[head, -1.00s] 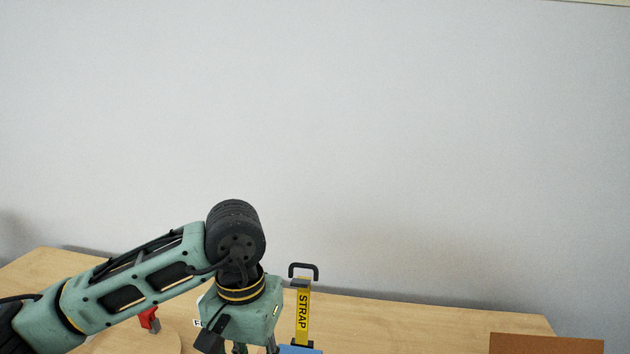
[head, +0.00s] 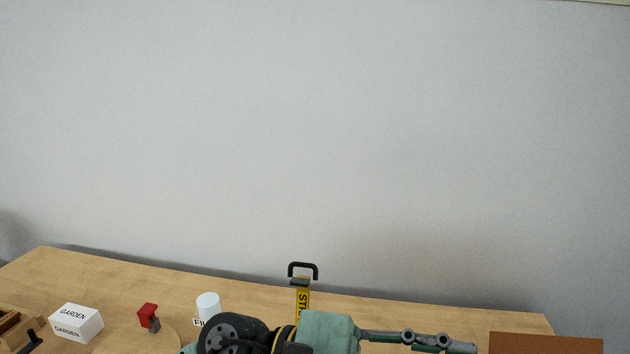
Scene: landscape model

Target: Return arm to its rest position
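My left arm (head: 240,336) lies low along the bottom edge of the head view, partly cut off by the frame. Its green wrist block (head: 328,330) is right of the black joint, and the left gripper (head: 466,347) points to the right, about level, above the table. The gripper is seen from the side and partly cut off, so its opening does not show. I see nothing held in it. My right arm and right gripper are out of view.
On the wooden table (head: 110,275) stand a white GARDEN box (head: 76,324), a red block (head: 148,315), a white cylinder (head: 208,306) and a yellow strap stand (head: 302,298), partly hidden by my arm. A brown panel (head: 545,343) is at the right. A wooden item (head: 18,330) is far left.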

